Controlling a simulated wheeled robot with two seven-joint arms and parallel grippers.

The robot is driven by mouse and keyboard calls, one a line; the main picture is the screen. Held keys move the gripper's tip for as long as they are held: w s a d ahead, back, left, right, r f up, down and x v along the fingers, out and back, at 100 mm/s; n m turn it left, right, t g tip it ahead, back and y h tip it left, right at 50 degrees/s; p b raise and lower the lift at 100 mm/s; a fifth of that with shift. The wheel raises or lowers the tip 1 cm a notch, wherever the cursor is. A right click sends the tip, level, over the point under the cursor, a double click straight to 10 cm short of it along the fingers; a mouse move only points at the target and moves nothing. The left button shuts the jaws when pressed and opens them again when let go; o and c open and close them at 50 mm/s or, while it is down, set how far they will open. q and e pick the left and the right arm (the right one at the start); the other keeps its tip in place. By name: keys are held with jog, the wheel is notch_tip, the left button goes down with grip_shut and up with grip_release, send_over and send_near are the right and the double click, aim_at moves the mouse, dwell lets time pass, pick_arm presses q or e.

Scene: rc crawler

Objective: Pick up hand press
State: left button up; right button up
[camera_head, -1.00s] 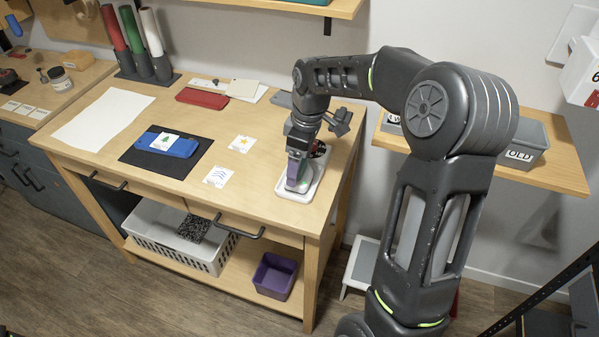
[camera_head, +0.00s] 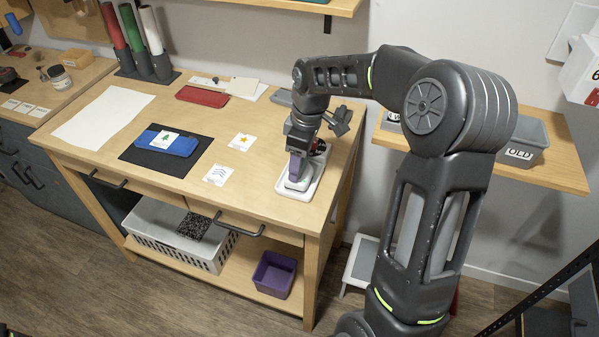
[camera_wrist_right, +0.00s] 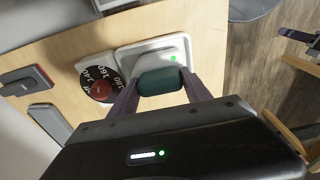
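The hand press has a dark green rounded handle (camera_wrist_right: 162,81) and a pale body (camera_wrist_right: 155,54) with a small green light. In the head view its pale body (camera_head: 296,181) shows on a white tray-like stand (camera_head: 288,194) at the table's front right. My right gripper (camera_head: 297,168) points down over it. In the right wrist view the purple fingers (camera_wrist_right: 160,88) press against both ends of the handle. I cannot tell whether the press is clear of its stand. My left gripper is not in view.
A black dial with a red knob (camera_wrist_right: 100,91) stands close beside the press. A blue folded item (camera_head: 168,142) lies on a black mat (camera_head: 140,160). Cards, a white sheet (camera_head: 103,117) and a red case (camera_head: 202,96) lie further left.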

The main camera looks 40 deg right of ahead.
jog(key=c, duration=0.8)
notch_tip(320, 180, up, 10)
jog(key=shift+r+b, duration=0.1)
jog(key=shift+b, duration=0.3)
dwell(0.4)
